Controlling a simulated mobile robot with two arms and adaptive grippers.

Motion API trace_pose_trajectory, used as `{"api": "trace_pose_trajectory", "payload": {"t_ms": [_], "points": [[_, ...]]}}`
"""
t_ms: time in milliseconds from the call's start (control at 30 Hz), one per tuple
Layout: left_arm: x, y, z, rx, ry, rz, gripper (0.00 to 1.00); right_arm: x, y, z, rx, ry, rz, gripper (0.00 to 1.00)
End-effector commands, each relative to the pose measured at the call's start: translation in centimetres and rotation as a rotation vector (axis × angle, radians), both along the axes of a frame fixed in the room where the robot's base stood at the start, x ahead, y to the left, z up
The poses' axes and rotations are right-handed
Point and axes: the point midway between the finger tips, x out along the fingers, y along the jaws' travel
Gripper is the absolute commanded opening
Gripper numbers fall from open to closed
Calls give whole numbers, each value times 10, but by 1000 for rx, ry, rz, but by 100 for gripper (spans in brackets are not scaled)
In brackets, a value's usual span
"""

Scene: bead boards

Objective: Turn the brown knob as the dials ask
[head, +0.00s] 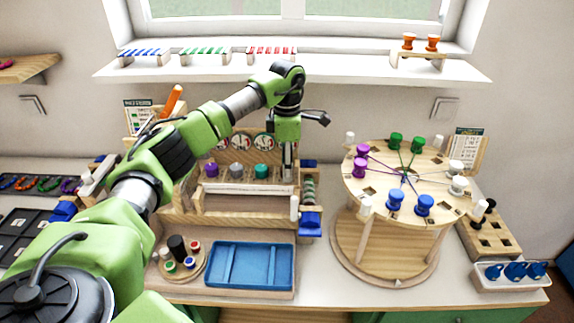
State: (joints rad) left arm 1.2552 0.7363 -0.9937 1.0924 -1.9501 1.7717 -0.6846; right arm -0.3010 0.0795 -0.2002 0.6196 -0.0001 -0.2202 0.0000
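A wooden board (245,205) stands on the counter with three round white dials (240,142) in a row. Below them sit a purple knob (211,170), a grey knob (236,170) and a teal knob (261,171). I cannot make out a brown knob; the spot right of the teal knob is covered by my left gripper (288,176). That gripper points down at the board's right end, close beside the teal knob. Its fingers are too small and dark to tell open from shut, or whether they touch anything. My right gripper is not in view.
A round wooden stand (388,248) with coloured spools is on the right. A blue tray (250,284) and a small round tray of pegs (164,274) lie in front of the board. A white shelf (350,72) runs behind, above my gripper. The counter between tray and stand is clear.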

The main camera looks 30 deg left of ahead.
Motion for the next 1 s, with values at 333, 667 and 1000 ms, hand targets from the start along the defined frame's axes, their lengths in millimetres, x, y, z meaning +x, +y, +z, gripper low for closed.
{"api": "trace_pose_trajectory", "payload": {"t_ms": [333, 667, 1000], "points": [[0, 0, 0, -1, 1, 7, 4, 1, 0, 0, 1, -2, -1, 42], [1, 0, 1, -2, -1, 147, 4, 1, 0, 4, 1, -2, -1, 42], [1, 0, 1, -1, -1, 399, 4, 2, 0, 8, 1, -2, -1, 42]]}}
